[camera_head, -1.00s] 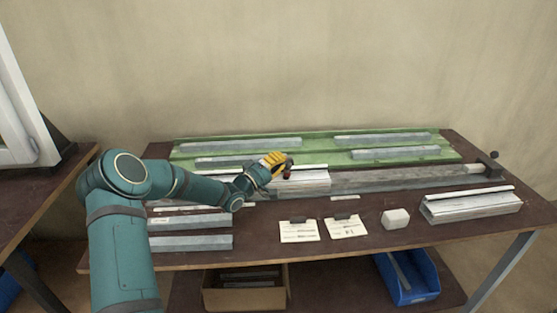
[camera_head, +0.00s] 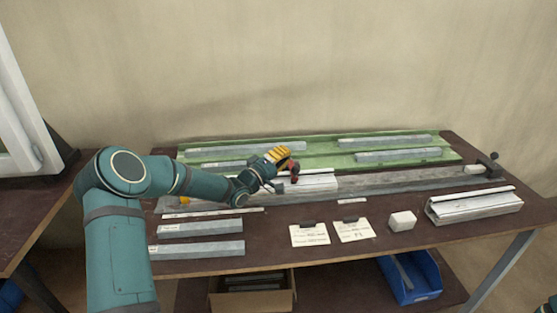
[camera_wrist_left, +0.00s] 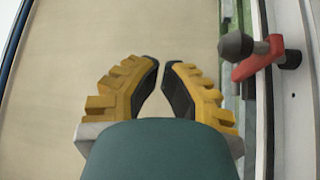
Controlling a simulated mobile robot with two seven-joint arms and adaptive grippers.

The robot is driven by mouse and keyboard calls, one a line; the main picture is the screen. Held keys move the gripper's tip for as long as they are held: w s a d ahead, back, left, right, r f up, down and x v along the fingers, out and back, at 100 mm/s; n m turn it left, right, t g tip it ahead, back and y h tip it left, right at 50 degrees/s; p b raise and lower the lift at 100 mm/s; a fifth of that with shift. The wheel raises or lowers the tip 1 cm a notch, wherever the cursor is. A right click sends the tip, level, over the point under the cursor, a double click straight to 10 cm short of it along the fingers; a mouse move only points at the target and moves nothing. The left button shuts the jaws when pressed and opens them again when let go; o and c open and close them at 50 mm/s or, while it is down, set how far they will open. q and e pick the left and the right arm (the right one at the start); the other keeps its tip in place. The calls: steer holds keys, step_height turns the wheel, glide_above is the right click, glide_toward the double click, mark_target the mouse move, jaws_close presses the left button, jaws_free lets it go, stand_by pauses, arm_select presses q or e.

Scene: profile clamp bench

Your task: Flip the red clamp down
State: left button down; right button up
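My left gripper (camera_head: 287,152) has yellow fingers and is right beside and slightly above the clamp in the head view. In the wrist view its fingertips (camera_wrist_left: 161,62) nearly meet, with nothing between them, and lie left of the knob, apart from it. The clamp's base is partly hidden. My right gripper is out of view.
The green tray (camera_head: 327,160) with several grey bars lies behind. Grey bars (camera_head: 200,229) lie at front left. Paper cards (camera_head: 310,235), a white block (camera_head: 402,221) and another profile (camera_head: 474,205) are in front and right. A dark-handled clamp (camera_head: 490,163) stands at the far right.

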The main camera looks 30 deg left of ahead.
arm_select(q)
steer(key=s+a+f, duration=0.1)
steer(key=a+f, duration=0.1)
steer(key=s+a+f, duration=0.3)
steer(key=a+f, duration=0.1)
steer(key=shift+s+a+f, duration=0.1)
steer(key=shift+s+a, duration=0.1)
steer(key=shift+s, duration=0.05)
stand_by(0.3)
